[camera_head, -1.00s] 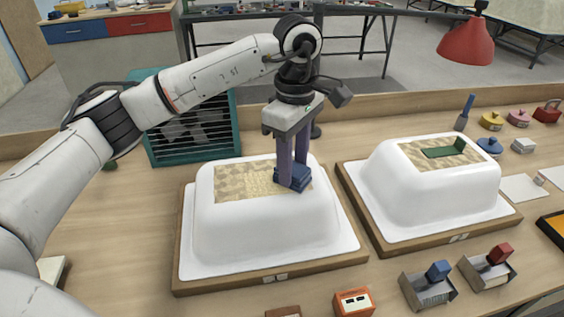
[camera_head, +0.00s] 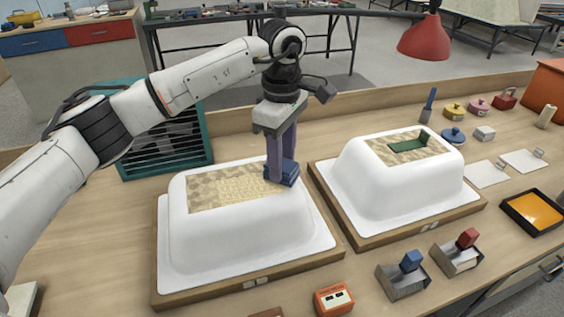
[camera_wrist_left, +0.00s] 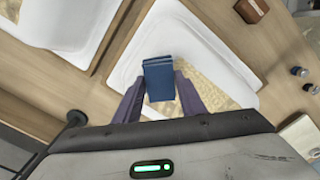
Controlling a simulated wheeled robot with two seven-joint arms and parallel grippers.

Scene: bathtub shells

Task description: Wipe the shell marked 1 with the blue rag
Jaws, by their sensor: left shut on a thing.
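My left gripper (camera_head: 281,165) is shut on the folded blue rag (camera_head: 288,179), which also shows between the fingers in the left wrist view (camera_wrist_left: 159,80). The rag is down at the top of the left white shell (camera_head: 250,232), at the right end of its tan, blotchy patch (camera_head: 222,187). This shell also shows in the left wrist view (camera_wrist_left: 205,48). A second white shell (camera_head: 385,190) stands to the right with a similar patch and a green thing (camera_head: 410,143) on it. Both shells have small front plates; their marks are too small to read. My right gripper is out of view.
A red lamp (camera_head: 424,38) hangs at the back right. A teal crate (camera_head: 165,140) stands behind the left shell. Two grey holders with blue (camera_head: 402,283) and red (camera_head: 457,258) blocks and an orange box (camera_head: 334,298) stand in front. An orange-filled tray (camera_head: 533,212) lies right.

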